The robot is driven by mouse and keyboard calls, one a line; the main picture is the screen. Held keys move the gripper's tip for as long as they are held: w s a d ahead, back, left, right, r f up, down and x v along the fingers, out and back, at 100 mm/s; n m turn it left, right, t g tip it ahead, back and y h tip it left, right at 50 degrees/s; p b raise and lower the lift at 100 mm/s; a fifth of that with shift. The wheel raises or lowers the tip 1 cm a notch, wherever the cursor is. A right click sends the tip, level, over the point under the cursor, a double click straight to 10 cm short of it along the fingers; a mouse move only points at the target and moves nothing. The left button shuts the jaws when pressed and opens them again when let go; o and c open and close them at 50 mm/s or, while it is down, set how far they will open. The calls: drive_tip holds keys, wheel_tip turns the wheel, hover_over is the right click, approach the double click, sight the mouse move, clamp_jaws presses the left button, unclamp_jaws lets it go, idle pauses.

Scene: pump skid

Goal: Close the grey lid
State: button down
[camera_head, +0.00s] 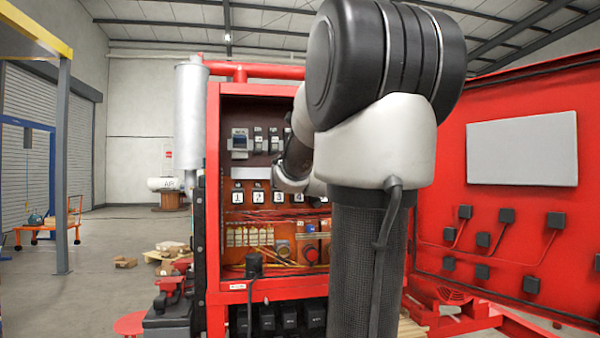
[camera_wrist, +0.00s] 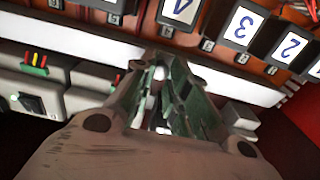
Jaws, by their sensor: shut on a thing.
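I cannot single out the grey lid with certainty. In the wrist view my gripper (camera_wrist: 168,62) is shut, its green-grey fingers close together, with a small pale piece between them that is mostly hidden. Grey modules (camera_wrist: 40,95) with black switches and coloured marks lie left of the fingers. Another grey block (camera_wrist: 240,115) shows just right of them. In the head view, a grey device (camera_head: 240,140) sits at the upper left in the open red cabinet (camera_head: 214,200).
Numbered black blocks (camera_wrist: 240,25) sit in a row close beyond the fingertips, across a white strip (camera_wrist: 60,38). Below them in the cabinet are wires and a red knob (camera_head: 311,254). The open red door (camera_head: 440,150) with a grey plate (camera_head: 522,149) stands right. Floor at left is partly free.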

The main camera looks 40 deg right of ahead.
drive_tip(key=shift+w+d+f+t+h, duration=0.2)
drive_tip(key=shift+f+t+h, duration=0.25)
drive_tip(key=shift+t, duration=0.45)
drive_tip(key=shift+r, duration=0.15)
drive_tip(key=c, duration=1.6)
unclamp_jaws()
drive_tip(key=shift+o, duration=1.2)
drive_tip(key=shift+a, duration=0.1)
